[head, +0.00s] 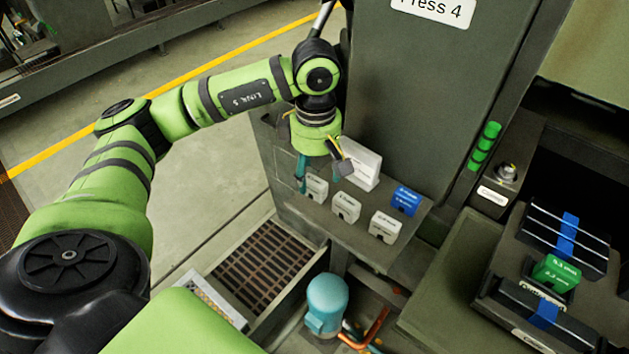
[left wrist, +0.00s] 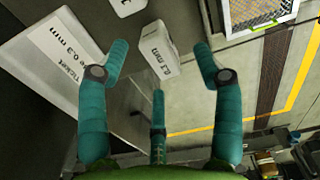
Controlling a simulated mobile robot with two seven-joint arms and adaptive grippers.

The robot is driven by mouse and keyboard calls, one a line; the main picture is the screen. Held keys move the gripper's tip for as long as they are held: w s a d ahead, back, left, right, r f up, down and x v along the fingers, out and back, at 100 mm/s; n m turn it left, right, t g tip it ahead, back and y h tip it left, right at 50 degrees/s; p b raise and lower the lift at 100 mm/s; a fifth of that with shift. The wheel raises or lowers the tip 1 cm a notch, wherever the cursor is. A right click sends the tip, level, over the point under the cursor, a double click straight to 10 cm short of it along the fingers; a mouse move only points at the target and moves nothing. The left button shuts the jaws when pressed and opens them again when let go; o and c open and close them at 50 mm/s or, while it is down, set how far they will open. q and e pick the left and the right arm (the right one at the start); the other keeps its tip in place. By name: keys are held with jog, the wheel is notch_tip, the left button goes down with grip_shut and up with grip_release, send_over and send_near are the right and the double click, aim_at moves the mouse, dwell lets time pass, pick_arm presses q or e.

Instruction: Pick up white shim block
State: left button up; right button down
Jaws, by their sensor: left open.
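Three white shim blocks stand on a grey shelf (head: 335,229) below the press: a left one (head: 317,188), a middle one (head: 346,207) and a right one (head: 385,227). My left gripper (head: 322,172) is open over the left end of the shelf, around the left block, whose top it partly covers. In the left wrist view a white block (left wrist: 158,52) marked "0.2 mm" lies between and beyond the open teal fingers, with no visible contact. Another white block (left wrist: 127,5) is cut off at the top edge. My right gripper is not seen.
A white ticket card (head: 362,165), reading 0.3 mm in the left wrist view (left wrist: 62,58), stands close behind the gripper. A blue block (head: 405,201) is at the shelf's right. A green block (head: 556,271) sits on the machine at right. A teal canister (head: 327,303) stands below.

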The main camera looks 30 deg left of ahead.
aim_at(317, 178)
pick_arm(q)
jog(key=f, duration=0.3)
jog(key=shift+w+f+p, duration=0.2)
jog(key=shift+w+p, duration=0.15)
jog(key=shift+f, duration=0.1)
jog(key=shift+s, duration=0.1)
jog(key=shift+c, duration=0.8)
jog(key=c, duration=1.1)
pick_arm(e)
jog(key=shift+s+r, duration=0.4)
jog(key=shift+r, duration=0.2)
pick_arm(q)
jog(key=shift+r, duration=0.2)
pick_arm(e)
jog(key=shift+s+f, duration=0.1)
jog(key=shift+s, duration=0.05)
